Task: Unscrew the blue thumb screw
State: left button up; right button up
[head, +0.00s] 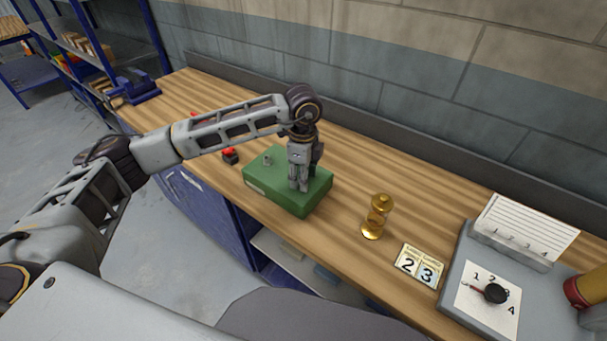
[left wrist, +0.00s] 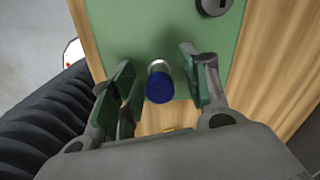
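The blue thumb screw (left wrist: 160,84) stands out from the green box in the left wrist view, with a bare metal shank showing behind its blue head. My left gripper (left wrist: 158,88) is open, with one finger on each side of the screw and a gap to it on both sides. In the head view my left gripper (head: 298,186) points down at the right part of the green box (head: 268,186) and hides the screw. The green box also fills the upper middle of the left wrist view (left wrist: 130,35). My right gripper is not in view.
A round metal fitting (head: 267,159) is on the box top. Left of the box is a small red and black object (head: 230,156). The wooden bench (head: 345,180) is clear behind the box.

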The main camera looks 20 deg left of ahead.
pick_arm(q)
jog(key=c, duration=0.9)
jog(key=shift+r, duration=0.1)
jog(key=shift+r+b, duration=0.55)
jog(key=shift+r, duration=4.4)
